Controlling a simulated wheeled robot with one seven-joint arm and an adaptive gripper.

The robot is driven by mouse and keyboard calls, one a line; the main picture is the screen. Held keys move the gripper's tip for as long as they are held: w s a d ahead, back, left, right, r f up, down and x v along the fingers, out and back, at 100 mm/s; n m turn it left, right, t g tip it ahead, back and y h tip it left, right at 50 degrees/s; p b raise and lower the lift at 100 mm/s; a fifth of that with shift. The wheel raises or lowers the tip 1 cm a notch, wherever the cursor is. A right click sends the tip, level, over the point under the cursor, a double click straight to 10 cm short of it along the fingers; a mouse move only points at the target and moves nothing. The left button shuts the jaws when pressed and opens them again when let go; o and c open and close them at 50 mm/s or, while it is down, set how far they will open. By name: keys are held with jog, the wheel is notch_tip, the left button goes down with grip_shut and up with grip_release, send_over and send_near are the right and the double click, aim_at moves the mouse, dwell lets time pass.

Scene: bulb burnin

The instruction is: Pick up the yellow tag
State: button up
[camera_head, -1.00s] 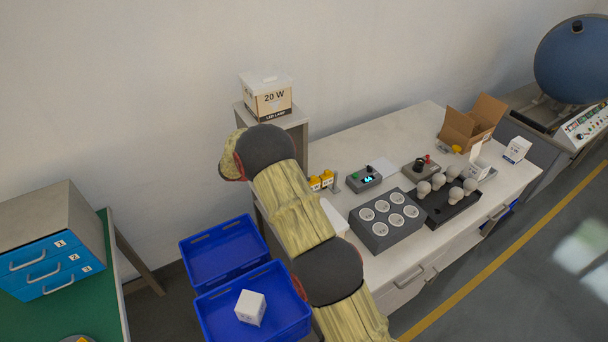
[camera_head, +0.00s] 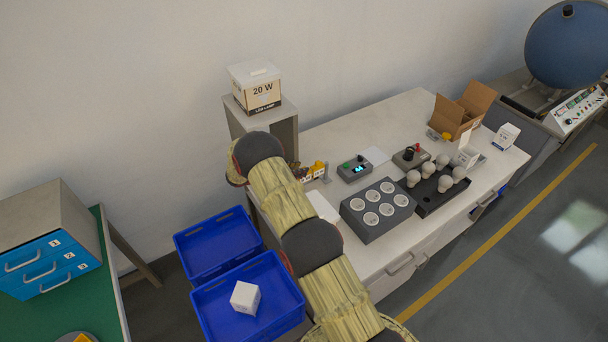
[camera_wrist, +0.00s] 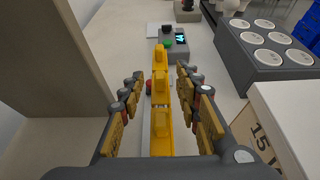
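Several yellow tags stand in a row on a narrow light holder (camera_wrist: 147,110), seen in the wrist view. The nearest tag (camera_wrist: 162,124), a middle tag (camera_wrist: 160,90) and a far tag (camera_wrist: 160,57) line up away from me. My gripper (camera_wrist: 160,76) is open, with its fingers on either side of the row and a gap on each side. A small red part shows beside the middle tag. In the head view a yellow tag (camera_head: 318,167) shows at the bench's left end; my arm and gripper partly hide the row.
A cabinet side (camera_wrist: 55,70) stands close on the left, and a box marked 15 (camera_wrist: 275,125) close on the right. Beyond are a control box with a lit display (camera_head: 355,168), a grey socket block (camera_head: 378,210) and a black bulb tray (camera_head: 440,192). Blue crates (camera_head: 215,236) sit below.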

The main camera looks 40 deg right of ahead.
jog(key=shift+x, duration=0.9)
jog(key=shift+a, duration=0.1)
jog(key=shift+c, duration=0.4)
jog(key=c, duration=0.7)
grip_shut()
